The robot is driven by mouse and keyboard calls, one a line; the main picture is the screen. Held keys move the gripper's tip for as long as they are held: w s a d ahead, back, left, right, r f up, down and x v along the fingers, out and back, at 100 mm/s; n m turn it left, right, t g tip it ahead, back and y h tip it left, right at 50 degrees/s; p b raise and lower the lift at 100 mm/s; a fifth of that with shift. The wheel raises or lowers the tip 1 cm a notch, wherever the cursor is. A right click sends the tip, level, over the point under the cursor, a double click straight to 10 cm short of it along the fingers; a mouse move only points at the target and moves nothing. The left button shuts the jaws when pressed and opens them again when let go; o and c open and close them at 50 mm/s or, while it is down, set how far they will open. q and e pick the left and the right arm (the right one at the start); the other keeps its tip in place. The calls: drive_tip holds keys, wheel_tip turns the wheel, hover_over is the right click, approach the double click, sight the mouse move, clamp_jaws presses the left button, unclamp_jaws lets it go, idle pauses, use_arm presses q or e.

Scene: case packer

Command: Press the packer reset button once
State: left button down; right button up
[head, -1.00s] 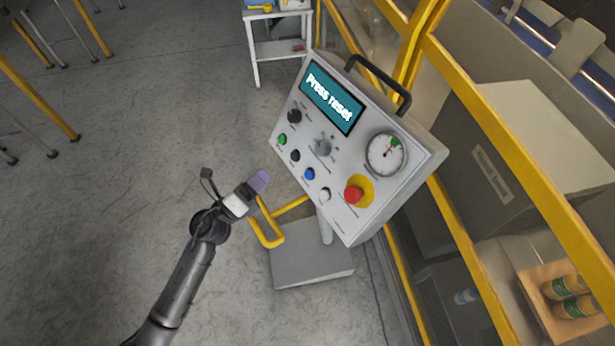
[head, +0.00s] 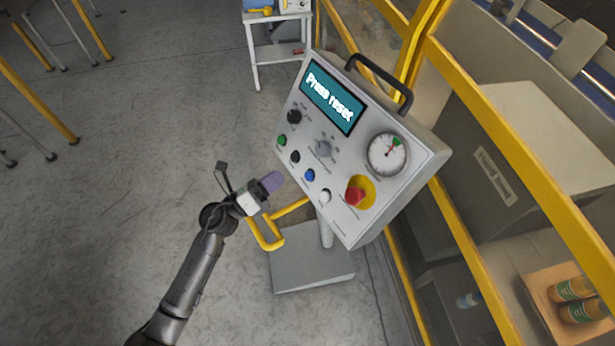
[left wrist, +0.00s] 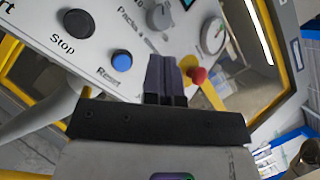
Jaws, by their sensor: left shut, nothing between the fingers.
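The control panel (head: 335,215) is a tilted grey box whose screen (head: 333,97) reads "Press reset". The reset button is blue (head: 309,175); in the left wrist view it (left wrist: 122,61) sits just above the label "Reset". The black stop button (head: 295,157) is beside it, and it also shows in the left wrist view (left wrist: 78,23). My left gripper (head: 273,181) is shut and empty, in front of the panel's lower left edge. Its purple fingers (left wrist: 162,75) show right of the blue button in the left wrist view, apparently apart from it. My right gripper is not in view.
A red emergency stop (head: 355,193) on a yellow collar, a white button (head: 325,196), a green button (head: 281,140) and a gauge (head: 388,153) share the panel. A yellow bar (head: 268,237) projects near my gripper.

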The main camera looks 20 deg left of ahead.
sight(308, 176)
use_arm(q)
drive_tip(key=shift+w+d+f+b, duration=0.8)
drive_tip(key=shift+w+d, duration=0.1)
drive_tip(key=shift+w, duration=0.1)
drive_tip(key=shift+w+d+f+b, duration=0.65)
drive_tip(key=shift+w+d+f, duration=0.1)
drive_tip(key=shift+w+d, duration=0.2)
drive_tip(key=shift+w+f, duration=0.1)
idle(0.9)
drive_tip(key=shift+w+d+b, duration=0.2)
drive_tip(key=shift+b, duration=0.15)
drive_tip(key=shift+w+d+f+b, duration=0.2)
drive_tip(key=shift+f+b, duration=0.1)
idle(0.6)
drive_tip(key=shift+s+a+r, duration=0.1)
drive_tip(key=shift+r, duration=0.05)
idle(0.3)
drive_tip(key=shift+s+a+r+p, duration=0.3)
drive_tip(key=shift+s+a+p, duration=0.05)
drive_tip(key=shift+s+p, duration=0.1)
